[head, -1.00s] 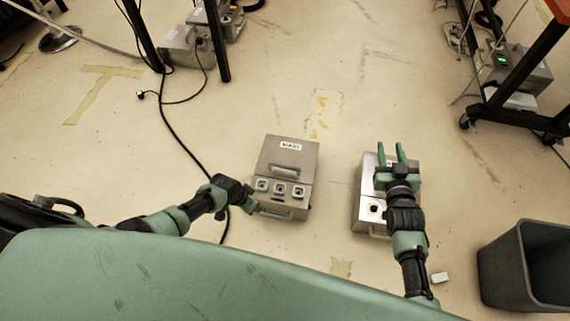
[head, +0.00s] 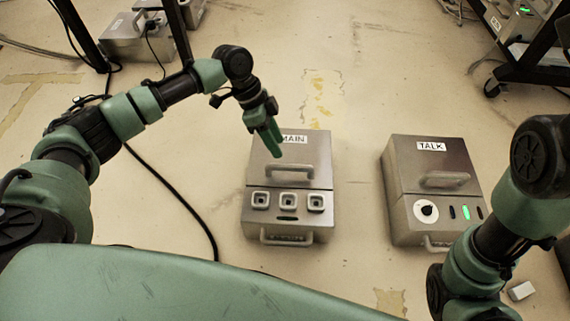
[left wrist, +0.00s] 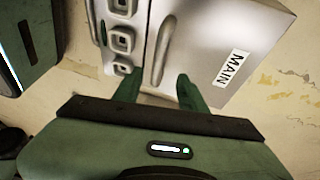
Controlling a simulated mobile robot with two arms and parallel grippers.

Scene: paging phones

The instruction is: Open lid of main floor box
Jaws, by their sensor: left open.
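The grey metal main box (head: 262,222) sits on the floor, its label reading MAIN. Its lid (head: 255,172) is down and has a raised bar handle (head: 291,171). My left gripper (head: 272,140) is above the lid, at the upper left of the handle, fingers pointing down. The left wrist view shows its fingers (left wrist: 158,90) apart and empty, with the handle (left wrist: 163,50) just beyond them in the picture. I cannot tell whether they touch the lid. My right arm is at the right edge; its fingers are out of view.
A second grey box labelled TALK (head: 405,165) stands to the right, with a knob and a green light. A black cable (head: 180,185) runs along the floor at left. A small white block (head: 521,291) lies at lower right.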

